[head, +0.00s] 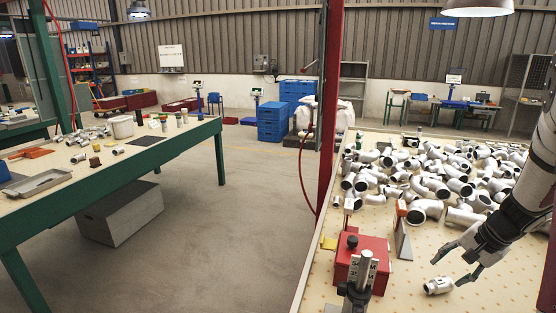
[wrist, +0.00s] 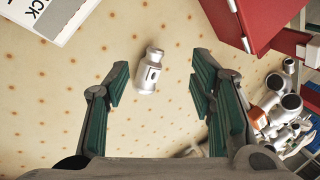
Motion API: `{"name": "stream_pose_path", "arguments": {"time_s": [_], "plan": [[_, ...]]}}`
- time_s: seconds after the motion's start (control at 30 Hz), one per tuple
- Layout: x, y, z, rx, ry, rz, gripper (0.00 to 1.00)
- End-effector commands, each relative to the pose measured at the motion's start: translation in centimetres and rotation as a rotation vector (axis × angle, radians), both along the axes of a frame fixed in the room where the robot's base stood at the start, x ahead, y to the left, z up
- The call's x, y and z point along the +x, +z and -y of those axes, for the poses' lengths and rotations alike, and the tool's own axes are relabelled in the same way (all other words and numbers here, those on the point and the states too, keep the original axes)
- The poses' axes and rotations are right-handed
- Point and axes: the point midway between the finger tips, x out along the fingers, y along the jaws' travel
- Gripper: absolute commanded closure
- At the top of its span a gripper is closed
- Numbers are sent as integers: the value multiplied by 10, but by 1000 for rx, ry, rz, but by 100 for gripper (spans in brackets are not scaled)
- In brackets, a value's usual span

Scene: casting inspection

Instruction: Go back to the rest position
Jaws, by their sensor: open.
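My gripper (head: 458,268) is open and empty above the right-hand table, its green-padded fingers apart. In the wrist view my gripper (wrist: 158,100) shows both fingers spread, with nothing between the pads. A small silver casting (head: 438,286) lies on the dotted tabletop just below and left of the fingers in the head view. The casting (wrist: 149,70) also shows in the wrist view, beyond the fingertips and near the middle of the gap. It looks apart from the fingers.
Many silver pipe elbows (head: 430,172) are heaped at the back of the dotted table (head: 408,290). A red box (head: 372,262) and a grey angled plate (head: 403,240) stand left of my gripper. A red post (head: 327,120) rises at the table's left edge. A green-framed table (head: 130,152) stands at left.

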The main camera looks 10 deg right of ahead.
Motion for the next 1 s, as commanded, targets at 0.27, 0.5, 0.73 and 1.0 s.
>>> {"name": "stream_pose_path", "arguments": {"time_s": [0.27, 0.5, 0.73, 1.0], "plan": [[1, 99, -113, -61, 287, 45, 50], [-42, 162, -208, -147, 549, 61, 50], [-105, 197, -273, -265, 779, 71, 50], [-182, 209, -309, -436, 989, 80, 50]]}}
